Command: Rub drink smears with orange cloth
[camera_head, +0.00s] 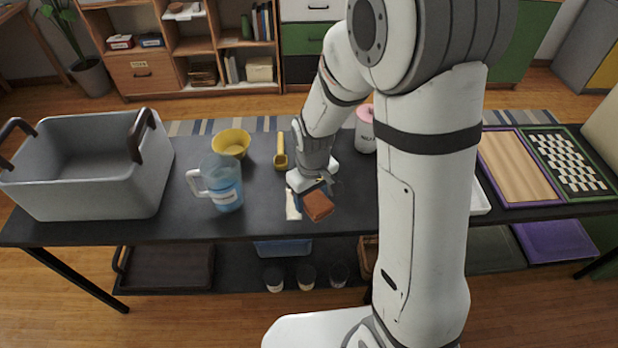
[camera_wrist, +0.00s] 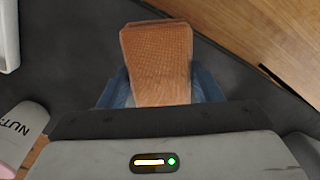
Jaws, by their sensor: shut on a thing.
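The orange-brown cloth (camera_head: 317,206) is in my gripper (camera_head: 313,188), low over the dark tabletop near its front edge. In the wrist view the cloth (camera_wrist: 157,55) shows as a folded, textured pad between the blue fingers of my gripper (camera_wrist: 158,90). The fingers are shut on it. Whether the cloth touches the table is hard to tell. A narrow whitish patch or object (camera_head: 293,203) lies just left of the cloth; I cannot tell what it is. No drink smear is clearly visible in either view.
A blue pitcher (camera_head: 224,185), yellow bowl (camera_head: 232,142) and yellow scoop (camera_head: 281,155) stand left of my gripper. A grey bin (camera_head: 95,185) fills the left end. A pink-lidded canister (camera_head: 365,135) stands behind. A white tray (camera_head: 481,203) and game boards (camera_head: 568,163) lie right.

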